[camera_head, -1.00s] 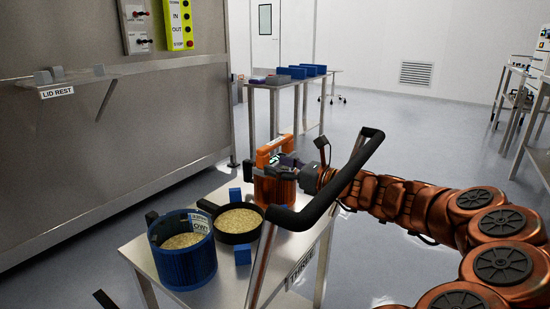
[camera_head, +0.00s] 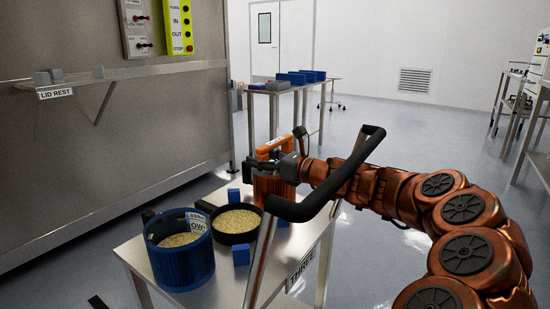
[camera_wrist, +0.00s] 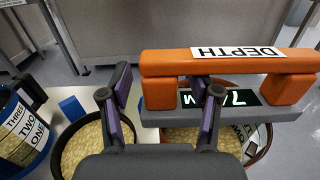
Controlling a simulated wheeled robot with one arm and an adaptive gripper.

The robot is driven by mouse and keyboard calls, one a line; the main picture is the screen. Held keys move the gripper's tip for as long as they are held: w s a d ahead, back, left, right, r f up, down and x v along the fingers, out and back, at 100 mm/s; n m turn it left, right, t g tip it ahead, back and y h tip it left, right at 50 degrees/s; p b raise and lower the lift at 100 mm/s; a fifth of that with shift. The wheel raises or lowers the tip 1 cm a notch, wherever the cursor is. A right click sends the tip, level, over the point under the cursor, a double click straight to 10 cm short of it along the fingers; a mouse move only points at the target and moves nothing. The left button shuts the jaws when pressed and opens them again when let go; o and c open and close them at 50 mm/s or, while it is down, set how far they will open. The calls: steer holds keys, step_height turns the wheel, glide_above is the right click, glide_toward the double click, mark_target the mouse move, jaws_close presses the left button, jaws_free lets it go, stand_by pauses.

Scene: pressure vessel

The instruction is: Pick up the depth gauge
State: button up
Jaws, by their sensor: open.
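The depth gauge (camera_head: 275,146) has an orange handle bar, and its body sits over the copper-coloured pot at the table's far right corner. In the wrist view the gauge (camera_wrist: 215,63) shows a "DEPTH" label, upside down, and a lit display under the handle. My gripper (camera_wrist: 162,95) is open. Its left finger is left of the gauge, and its right finger overlaps the handle opening in the picture. I cannot tell whether it touches.
A blue pot (camera_head: 180,265) and a dark pan (camera_head: 236,237), both with grainy contents, share table THREE (camera_head: 303,268). Small blue blocks (camera_head: 241,255) stand beside them. A black-handled bar (camera_head: 335,185) crosses in front. The steel vessel wall (camera_head: 110,130) is at left.

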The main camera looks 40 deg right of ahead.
steer(key=shift+c, duration=0.4)
jaws_close()
steer(key=shift+r, duration=0.2)
steer(key=shift+r+p, duration=0.6)
steer(key=shift+p, duration=0.05)
steer(key=shift+a+r, duration=0.1)
steer(key=shift+a, duration=0.05)
steer(key=s+a+b, duration=0.1)
steer(key=s+a, duration=0.2)
steer(key=a, duration=0.5)
steer(key=s+a, duration=0.3)
steer(key=a, duration=0.5)
steer(key=shift+a+b, duration=0.4)
